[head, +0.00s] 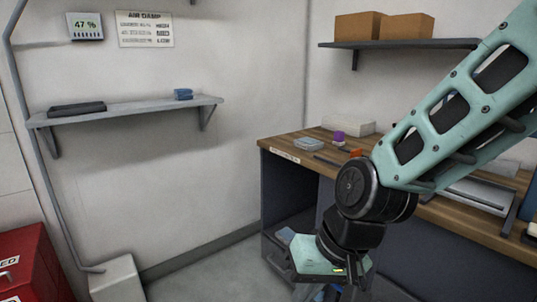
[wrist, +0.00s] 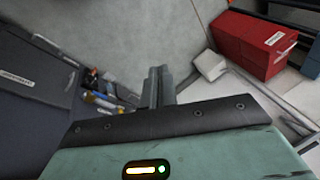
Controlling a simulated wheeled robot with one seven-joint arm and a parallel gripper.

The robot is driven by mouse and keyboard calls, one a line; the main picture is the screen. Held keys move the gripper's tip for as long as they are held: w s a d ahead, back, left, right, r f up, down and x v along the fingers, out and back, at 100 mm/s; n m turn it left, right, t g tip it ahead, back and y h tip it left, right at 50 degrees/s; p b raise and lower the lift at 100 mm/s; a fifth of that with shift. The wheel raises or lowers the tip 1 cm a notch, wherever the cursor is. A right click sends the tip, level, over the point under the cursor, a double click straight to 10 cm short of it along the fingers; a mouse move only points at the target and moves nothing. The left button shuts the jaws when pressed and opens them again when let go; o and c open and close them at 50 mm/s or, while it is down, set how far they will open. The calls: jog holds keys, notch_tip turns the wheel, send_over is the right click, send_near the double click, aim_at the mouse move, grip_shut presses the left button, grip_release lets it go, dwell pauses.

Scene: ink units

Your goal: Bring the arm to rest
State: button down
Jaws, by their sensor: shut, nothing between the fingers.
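My arm (head: 440,125) is pale green and reaches in from the right edge in the head view, passing in front of the wooden workbench. Its black wrist joint hangs beside the bench front, and the pale green hand is at the bottom of that view. The fingers are not clear there. In the wrist view, my gripper (wrist: 158,87) shows its two grey fingers together with nothing between them, over the floor area. No object is in the hand.
The workbench (head: 284,141) holds small items, including a purple-topped one (head: 339,136). An open drawer (wrist: 105,88) with small things lies left of the fingers. A red cabinet (wrist: 250,42) and a white box (wrist: 208,65) stand to the right. Wall shelves (head: 130,107) hang behind.

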jog(key=s+d+r+n+g+h, duration=0.1)
jog(key=s+d+r+n+h, duration=0.15)
jog(key=s+d+n, duration=0.5)
jog(key=s+d+r+m+p, duration=0.1)
jog(key=s+r+p, duration=0.3)
jog(key=r+p, duration=0.7)
jog(key=shift+s+r+m+h+p, duration=0.15)
jog(key=shift+s+m+h+p, duration=0.1)
jog(key=shift+m+h+p, duration=0.3)
